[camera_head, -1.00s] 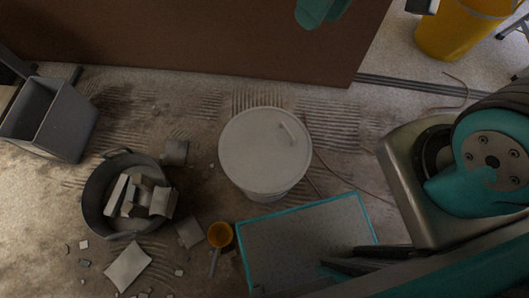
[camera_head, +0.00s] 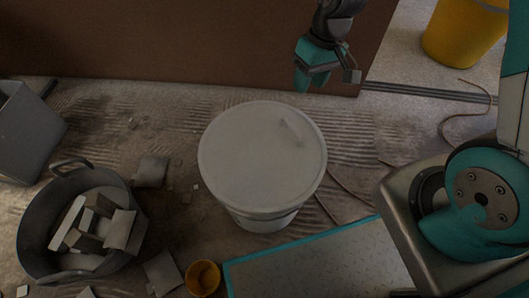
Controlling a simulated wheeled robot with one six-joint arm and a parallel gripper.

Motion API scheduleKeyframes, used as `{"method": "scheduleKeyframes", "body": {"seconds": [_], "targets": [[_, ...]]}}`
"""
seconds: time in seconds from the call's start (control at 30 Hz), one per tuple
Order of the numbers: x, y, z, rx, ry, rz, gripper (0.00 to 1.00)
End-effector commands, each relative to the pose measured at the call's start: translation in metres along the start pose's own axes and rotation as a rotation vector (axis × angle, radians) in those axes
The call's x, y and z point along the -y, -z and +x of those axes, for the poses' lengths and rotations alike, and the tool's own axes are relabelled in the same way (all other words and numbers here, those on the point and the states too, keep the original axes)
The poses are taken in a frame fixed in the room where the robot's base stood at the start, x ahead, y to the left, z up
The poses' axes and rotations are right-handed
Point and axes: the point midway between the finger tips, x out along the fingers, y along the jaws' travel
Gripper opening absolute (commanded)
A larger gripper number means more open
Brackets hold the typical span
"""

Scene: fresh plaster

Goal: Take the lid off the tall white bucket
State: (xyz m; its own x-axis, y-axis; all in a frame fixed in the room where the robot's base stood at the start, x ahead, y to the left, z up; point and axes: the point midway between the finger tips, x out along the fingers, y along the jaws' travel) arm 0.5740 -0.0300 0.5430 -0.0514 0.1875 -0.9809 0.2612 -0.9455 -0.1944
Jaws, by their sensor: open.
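The tall white bucket (camera_head: 264,218) stands upright on the dusty floor in the middle of the head view. Its round white lid (camera_head: 250,155) sits on top, with a small raised handle (camera_head: 291,132) towards the right side of the lid. My gripper (camera_head: 328,82) hangs from the top of the view, above and to the right of the lid, apart from it. It is open, with nothing seen between its teal fingers.
A grey tub (camera_head: 28,232) with broken tile pieces stands at left, with a grey bin (camera_head: 22,135) behind it. A brown panel (camera_head: 150,45) rises behind; a yellow bucket (camera_head: 460,35) stands back right.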

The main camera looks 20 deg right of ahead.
Motion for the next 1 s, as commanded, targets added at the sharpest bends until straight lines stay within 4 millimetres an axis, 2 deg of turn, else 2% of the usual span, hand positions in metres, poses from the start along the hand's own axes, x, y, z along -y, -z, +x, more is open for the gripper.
{"method": "scheduleKeyframes", "body": {"seconds": [0.03,0.3,0.4,0.67,1.0], "targets": [[-0.001,-0.001,0.019,0.004,0.001,-0.001,0.43],[0.0,-0.001,0.078,0.003,0.001,-0.001,0.43],[0.0,-0.001,0.091,0.003,0.001,-0.002,0.43],[0.001,-0.001,0.104,0.0,0.001,-0.001,0.43],[0.004,-0.002,0.149,0.002,0.001,-0.002,0.43]]}}
